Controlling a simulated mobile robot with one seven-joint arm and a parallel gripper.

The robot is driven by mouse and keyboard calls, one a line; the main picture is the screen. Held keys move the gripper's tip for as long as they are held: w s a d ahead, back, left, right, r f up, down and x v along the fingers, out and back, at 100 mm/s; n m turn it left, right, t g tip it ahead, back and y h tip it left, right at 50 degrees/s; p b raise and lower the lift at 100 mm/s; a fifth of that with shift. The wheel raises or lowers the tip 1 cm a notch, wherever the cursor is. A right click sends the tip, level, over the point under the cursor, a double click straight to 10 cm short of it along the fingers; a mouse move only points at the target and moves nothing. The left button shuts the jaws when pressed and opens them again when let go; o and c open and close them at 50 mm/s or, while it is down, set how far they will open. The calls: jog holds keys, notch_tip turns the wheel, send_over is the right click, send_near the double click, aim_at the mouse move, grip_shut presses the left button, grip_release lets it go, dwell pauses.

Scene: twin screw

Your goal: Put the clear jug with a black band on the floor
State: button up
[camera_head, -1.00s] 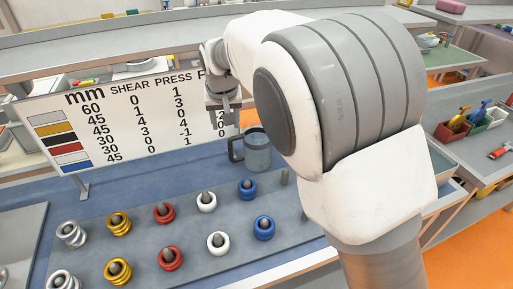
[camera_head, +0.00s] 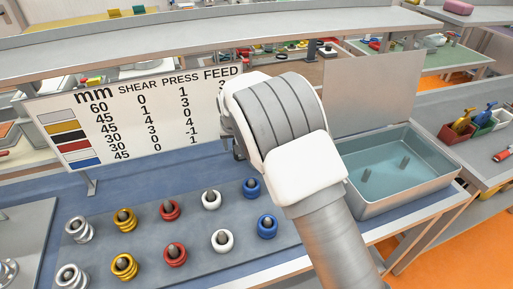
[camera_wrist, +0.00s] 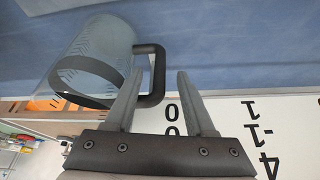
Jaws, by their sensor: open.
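The clear jug (camera_wrist: 100,45) with a black band and a black handle (camera_wrist: 158,75) fills the upper left of the wrist view. The band circles the end nearer the camera. My gripper (camera_wrist: 159,73) is open, with the handle showing between its two fingertips; I cannot tell if they touch it. In the head view my arm hides the jug almost wholly. The orange floor (camera_head: 440,255) shows at the lower right of the head view.
A sign board (camera_head: 140,115) stands behind the jug's place. A plate with several coloured rings on pegs (camera_head: 190,270) lies in front. A grey metal basin (camera_head: 395,190) sits right of my arm. Small coloured bins (camera_head: 458,128) stand farther right.

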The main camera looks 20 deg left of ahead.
jog(key=shift+x, duration=1.25)
jog(key=shift+c, duration=0.3)
grip_shut()
jog(key=shift+r, duration=0.1)
